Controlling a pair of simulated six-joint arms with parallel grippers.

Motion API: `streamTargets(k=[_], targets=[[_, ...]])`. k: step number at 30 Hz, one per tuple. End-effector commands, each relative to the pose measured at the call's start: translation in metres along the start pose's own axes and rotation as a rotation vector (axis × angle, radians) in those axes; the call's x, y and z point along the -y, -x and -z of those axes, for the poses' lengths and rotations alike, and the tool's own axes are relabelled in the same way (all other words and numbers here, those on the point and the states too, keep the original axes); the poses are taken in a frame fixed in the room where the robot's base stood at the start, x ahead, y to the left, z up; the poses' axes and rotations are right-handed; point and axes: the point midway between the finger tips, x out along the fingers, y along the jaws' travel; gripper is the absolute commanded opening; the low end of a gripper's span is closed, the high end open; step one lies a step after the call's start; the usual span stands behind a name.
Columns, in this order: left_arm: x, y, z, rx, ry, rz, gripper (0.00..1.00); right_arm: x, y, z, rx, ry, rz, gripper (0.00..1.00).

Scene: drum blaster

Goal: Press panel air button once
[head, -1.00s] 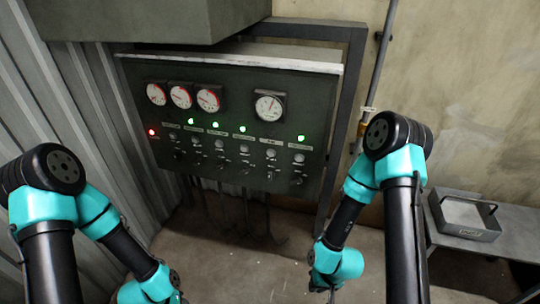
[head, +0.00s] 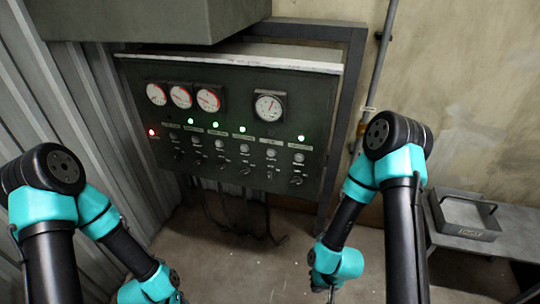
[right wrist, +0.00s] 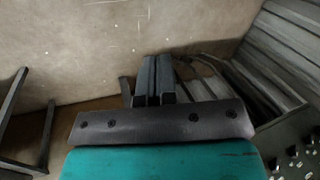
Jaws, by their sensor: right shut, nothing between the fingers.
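The dark control panel (head: 230,125) hangs at the centre left of the head view. It has several round gauges, a row of small lamps, and rows of small buttons and knobs (head: 245,160). The labels are too small to read, so I cannot tell which one is the air button. My right gripper (head: 331,296) is at the bottom edge of the head view, below and apart from the panel. In the right wrist view its dark fingers (right wrist: 153,80) are together with nothing between them. My left arm comes in at lower left; its fingers are out of frame.
A red lamp (head: 152,132) and several green lamps glow on the panel. A dark frame post (head: 346,130) and a wall pipe (head: 372,85) stand right of it. A grey table (head: 510,230) with a metal tray (head: 466,234) is at right. Floor below the panel is open.

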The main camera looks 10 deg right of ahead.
Motion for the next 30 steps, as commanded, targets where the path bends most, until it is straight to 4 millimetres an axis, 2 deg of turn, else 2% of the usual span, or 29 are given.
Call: streamTargets(k=[22, 26, 30], targets=[[0.0, 0.0, 0.0, 0.0, 0.0, 0.0, 0.4, 0.001, 0.0, 0.002, -0.007, -0.001, 0.0, 0.0], [0.0, 0.0, 0.0, 0.0, 0.0, 0.0, 0.4, 0.005, -0.001, 0.014, -0.053, -0.004, 0.003, 0.0], [0.0, 0.0, 0.0, 0.0, 0.0, 0.0, 0.4, 0.018, -0.001, 0.044, -0.168, -0.014, 0.018, 0.0]])
